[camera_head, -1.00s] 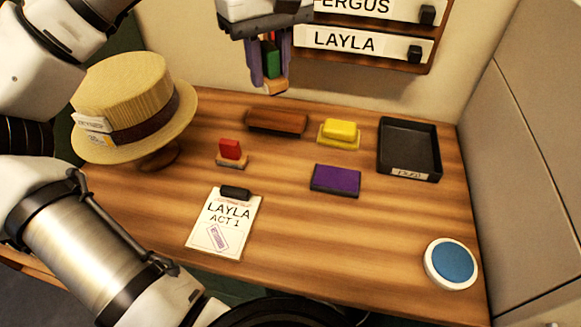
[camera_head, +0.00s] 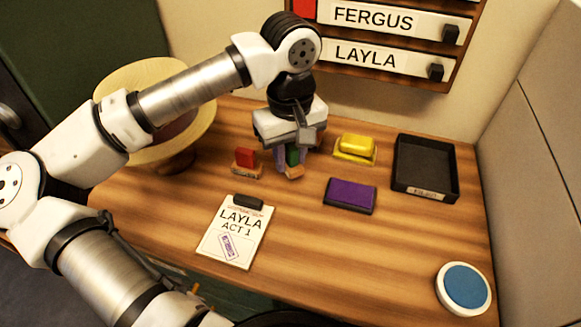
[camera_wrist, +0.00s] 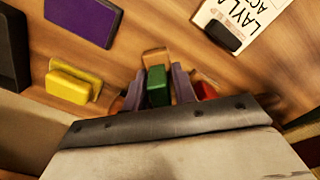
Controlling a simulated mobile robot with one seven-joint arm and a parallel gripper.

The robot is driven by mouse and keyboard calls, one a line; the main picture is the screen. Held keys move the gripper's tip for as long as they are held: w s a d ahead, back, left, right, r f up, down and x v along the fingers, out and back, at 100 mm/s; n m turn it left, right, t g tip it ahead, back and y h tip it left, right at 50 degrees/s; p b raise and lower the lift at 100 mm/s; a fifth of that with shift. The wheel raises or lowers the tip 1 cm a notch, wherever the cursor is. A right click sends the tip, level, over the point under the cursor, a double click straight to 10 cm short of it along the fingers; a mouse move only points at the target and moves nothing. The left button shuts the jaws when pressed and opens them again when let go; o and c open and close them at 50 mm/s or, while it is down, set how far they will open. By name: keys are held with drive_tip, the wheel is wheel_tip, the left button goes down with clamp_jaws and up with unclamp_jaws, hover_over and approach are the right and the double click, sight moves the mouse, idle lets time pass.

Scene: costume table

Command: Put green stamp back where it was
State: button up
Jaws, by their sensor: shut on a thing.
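My gripper (camera_head: 288,166) is shut on the green stamp (camera_head: 292,156) and holds it low over the table, just right of the red stamp (camera_head: 246,160). In the wrist view the green stamp (camera_wrist: 158,86) sits between the two purple-grey fingers, its pale wooden base (camera_wrist: 155,58) showing past them. I cannot tell whether the base touches the table. The red stamp (camera_wrist: 205,90) is partly hidden by the gripper in the wrist view. The brown wooden block at the back is hidden behind my gripper.
A yellow stamp (camera_head: 356,146), a purple ink pad (camera_head: 350,195) and a black tray (camera_head: 428,190) lie to the right. A LAYLA ACT 1 clipboard (camera_head: 232,240) is in front. A straw hat (camera_head: 140,80) stands left behind my arm. A round blue pad (camera_head: 464,287) is front right.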

sight(290, 170)
drive_tip(key=shift+f, duration=2)
drive_tip(key=shift+f, duration=0.2)
drive_tip(key=o, duration=0.8)
drive_tip(key=shift+r, duration=0.1)
wheel_tip(290, 170, up, 12)
drive_tip(key=shift+r+b, duration=0.15)
drive_tip(key=shift+b, duration=0.3)
